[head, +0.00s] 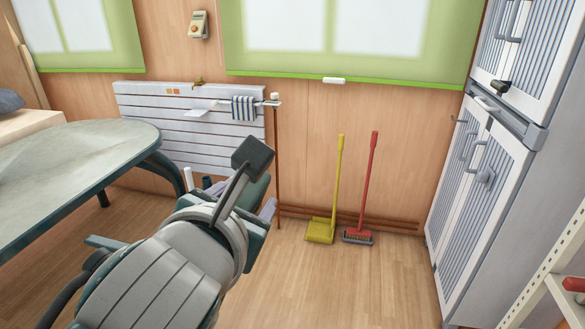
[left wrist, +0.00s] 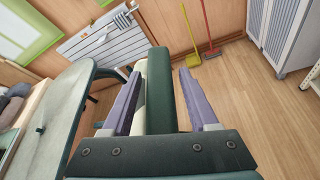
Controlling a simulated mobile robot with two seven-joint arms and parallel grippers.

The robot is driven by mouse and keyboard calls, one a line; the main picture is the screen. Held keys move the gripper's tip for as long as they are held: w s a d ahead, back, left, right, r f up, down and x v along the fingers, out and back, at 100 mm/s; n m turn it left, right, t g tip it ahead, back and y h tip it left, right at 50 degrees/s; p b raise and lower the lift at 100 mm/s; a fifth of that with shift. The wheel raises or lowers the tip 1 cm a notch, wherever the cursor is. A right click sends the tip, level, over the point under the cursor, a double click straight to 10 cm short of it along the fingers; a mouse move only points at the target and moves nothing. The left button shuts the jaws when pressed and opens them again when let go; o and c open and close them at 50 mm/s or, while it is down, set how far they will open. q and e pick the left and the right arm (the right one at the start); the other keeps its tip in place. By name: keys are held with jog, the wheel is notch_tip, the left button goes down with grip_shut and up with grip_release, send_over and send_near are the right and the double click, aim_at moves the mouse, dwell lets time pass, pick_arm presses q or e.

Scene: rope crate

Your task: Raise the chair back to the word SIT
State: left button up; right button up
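I cannot make out a chair, a chair back or the word SIT in either view. My left gripper (head: 264,206) reaches up from the bottom of the head view, beside the table's right end. In the left wrist view its two purple fingers stand apart, on either side of a dark green and pale upright block. I cannot tell whether that block is part of my gripper or another thing. I see nothing clearly held. My right gripper is not in view.
A green-topped table (head: 85,165) stands left. A white slatted panel (head: 150,110) is at the back wall. A yellow dustpan (head: 320,230) and a red broom (head: 367,190) lean beside it. A grey cabinet (head: 480,160) stands right. The middle floor is clear.

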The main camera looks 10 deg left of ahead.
pick_arm(q)
grip_shut()
jog(key=shift+r, duration=0.1)
dwell(1.1)
